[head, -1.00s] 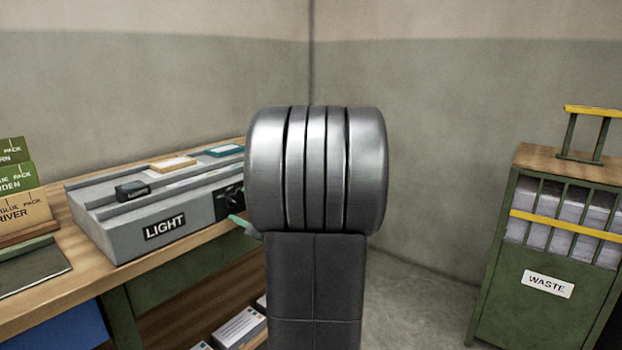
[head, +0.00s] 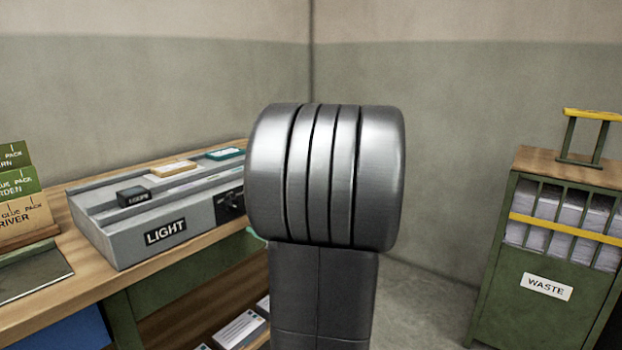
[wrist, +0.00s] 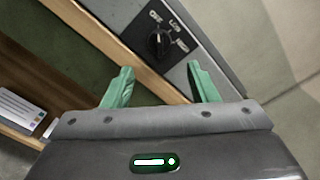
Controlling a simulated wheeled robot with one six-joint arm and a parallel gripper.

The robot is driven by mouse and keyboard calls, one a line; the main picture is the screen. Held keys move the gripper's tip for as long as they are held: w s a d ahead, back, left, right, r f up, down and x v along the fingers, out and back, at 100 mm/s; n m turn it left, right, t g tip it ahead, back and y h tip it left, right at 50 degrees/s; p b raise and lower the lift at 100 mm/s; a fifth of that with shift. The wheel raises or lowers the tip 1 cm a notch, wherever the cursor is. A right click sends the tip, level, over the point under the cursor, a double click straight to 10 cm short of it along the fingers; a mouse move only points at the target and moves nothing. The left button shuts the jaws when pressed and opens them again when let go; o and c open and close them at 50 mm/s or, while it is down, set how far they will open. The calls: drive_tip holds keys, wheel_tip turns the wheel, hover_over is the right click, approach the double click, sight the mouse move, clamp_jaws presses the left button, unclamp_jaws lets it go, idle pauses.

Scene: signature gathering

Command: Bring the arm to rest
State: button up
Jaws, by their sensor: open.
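My gripper (wrist: 162,88) shows in the wrist view with its two green fingers spread apart and nothing between them. Past the fingertips is the grey box's front panel with a black knob (wrist: 158,43). In the head view my arm's metal joint fills the middle and hides most of the gripper. Only a bit of green finger shows at the joint's left edge, by the bench's front edge. The grey box labelled LIGHT (head: 190,215) stands on the wooden bench (head: 85,262) to the left.
On the box lie a small black block (head: 133,196), a tan-topped block (head: 173,169) and a teal-edged block (head: 224,154). Card packs (head: 20,190) stand at far left. Paper bundles (head: 238,328) lie on the shelf below. A green WASTE bin (head: 540,300) stands at right, with open floor between.

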sight(239, 209)
drive_tip(key=v, duration=0.7)
drive_tip(key=b+x, duration=0.1)
drive_tip(key=x, duration=1.3)
drive_tip(key=shift+a+f+b, duration=0.1)
drive_tip(key=shift+a+b, duration=0.1)
drive_tip(key=shift+b, duration=0.2)
drive_tip(key=m+p, duration=0.3)
drive_tip(key=p, duration=0.1)
drive_tip(key=m+p, duration=0.3)
drive_tip(key=p, duration=0.2)
drive_tip(key=shift+s+d+r+m, duration=0.15)
drive_tip(key=shift+s+r+m, duration=0.05)
drive_tip(key=shift+m, duration=0.1)
drive_tip(key=m+p, duration=0.5)
drive_tip(key=p, duration=0.2)
drive_tip(key=shift+s+m, duration=0.15)
drive_tip(key=shift+m, duration=0.15)
drive_tip(key=shift+m+p, duration=1)
drive_tip(key=shift+m, duration=0.1)
drive_tip(key=shift+s+f+m+p, duration=0.1)
drive_tip(key=shift+f+m+p, duration=0.1)
drive_tip(key=shift+m+p, duration=0.25)
